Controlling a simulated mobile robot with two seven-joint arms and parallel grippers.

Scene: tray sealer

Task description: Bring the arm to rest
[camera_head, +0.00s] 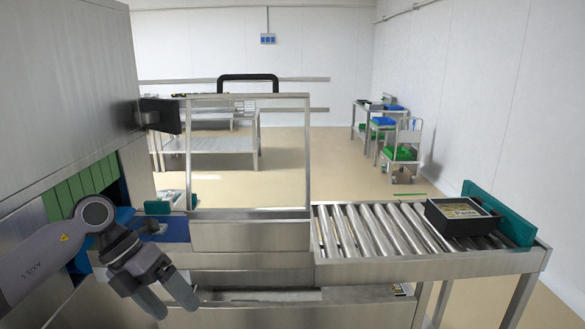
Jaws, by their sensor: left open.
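My left gripper (168,300) hangs at the lower left, its two grey fingers pointing down and to the right. The fingers are apart with nothing seen between them. It is in front of the steel tray sealer (75,85), near the machine's blue part, and apart from the conveyor. A black tray (460,217) with a printed top lies at the right end of the roller conveyor (372,232), close to the green end stop (498,213). My right gripper is not in this view.
An open steel frame (250,213) with a black handle (248,78) stands upright beside the sealer. Green strips (85,183) hang at the machine's opening. A steel table (210,146) and a cart with a green crate (398,153) stand farther back. The floor between is clear.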

